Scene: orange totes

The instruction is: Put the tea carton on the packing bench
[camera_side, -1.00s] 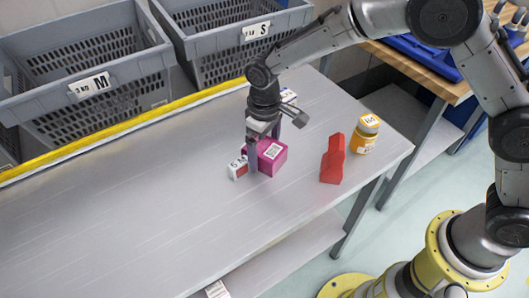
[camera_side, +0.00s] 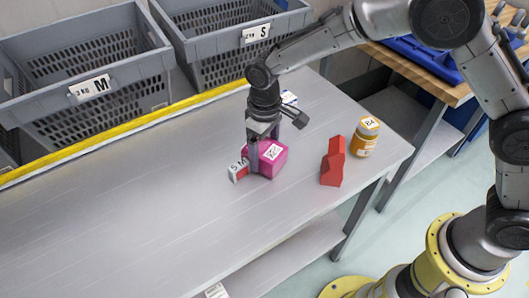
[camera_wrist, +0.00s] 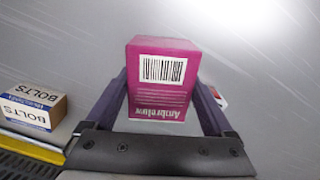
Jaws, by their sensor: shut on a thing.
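A magenta carton (camera_side: 273,155), the thing I take for the tea carton, is at the grey metal table (camera_side: 150,205). It has a white barcode label, and printed lettering shows upside down in the wrist view (camera_wrist: 162,70). My gripper (camera_side: 262,155) points down and is shut on the carton, one dark finger on each side, also seen in the wrist view (camera_wrist: 163,95). I cannot tell whether the carton is clear of the table top. A wooden-topped bench (camera_side: 400,57) stands at the upper right, partly hidden by my arm.
A small white and red box (camera_side: 238,172) is close beside the carton. A red block-like object (camera_side: 333,162) and an orange jar (camera_side: 365,137) stand to the right. A bolts box (camera_wrist: 34,106) is behind my gripper. Grey crates (camera_side: 85,90) line the back. The table's left is clear.

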